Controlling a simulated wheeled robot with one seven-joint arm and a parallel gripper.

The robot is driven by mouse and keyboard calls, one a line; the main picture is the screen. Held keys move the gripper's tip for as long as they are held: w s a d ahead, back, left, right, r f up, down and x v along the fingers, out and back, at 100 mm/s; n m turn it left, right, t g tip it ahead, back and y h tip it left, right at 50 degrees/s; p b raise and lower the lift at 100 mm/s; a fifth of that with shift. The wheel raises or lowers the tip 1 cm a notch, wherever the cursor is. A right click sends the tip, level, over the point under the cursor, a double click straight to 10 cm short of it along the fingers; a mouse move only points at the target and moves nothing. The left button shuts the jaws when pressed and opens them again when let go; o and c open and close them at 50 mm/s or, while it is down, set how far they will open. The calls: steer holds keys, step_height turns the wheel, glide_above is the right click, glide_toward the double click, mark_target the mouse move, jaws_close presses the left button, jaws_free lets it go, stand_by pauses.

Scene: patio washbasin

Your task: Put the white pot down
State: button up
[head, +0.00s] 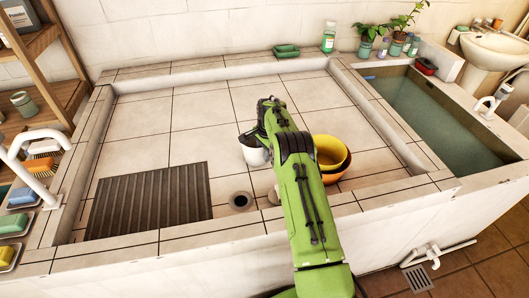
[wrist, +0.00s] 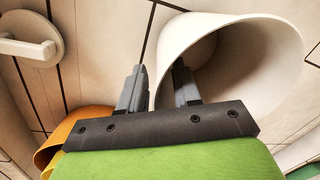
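The white pot (head: 256,157) is in the tiled basin in the head view, partly hidden behind my gripper (head: 268,103). In the wrist view the white pot (wrist: 245,60) shows its open mouth and looks tilted. My gripper (wrist: 159,88) has one finger outside the pot's wall and the other inside its mouth, with the wall pinched between them. I cannot tell whether the pot's base touches the tiles.
A yellow bowl (head: 331,151) sits on an orange one right of my arm, close to the pot. A dark ribbed mat (head: 150,200) and a drain hole (head: 241,201) lie in front. The basin's back and left tiles are clear. A green bottle (head: 329,38) stands on the back ledge.

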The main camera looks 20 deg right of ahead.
step_height(320, 180, up, 12)
steer(key=s+p, duration=0.1)
steer(key=p, duration=0.1)
steer(key=s+a+r+n+t, duration=0.1)
steer(key=s+a+r+n, duration=0.35)
steer(key=s+r, duration=0.4)
steer(key=s+a+r+n+t, duration=0.1)
steer(key=s+a+r+n, duration=0.35)
steer(key=r, duration=0.65)
steer(key=s+a+f+n+t, duration=0.1)
steer(key=s+a+n, duration=0.1)
steer(key=s, duration=1.1)
steer(key=s+a+f+n+t, duration=0.1)
steer(key=s+a+n, duration=0.2)
steer(key=s, duration=1)
steer(key=shift+s+a+f+n, duration=0.2)
steer(key=shift+s+n, duration=0.15)
steer(key=shift+n, duration=0.05)
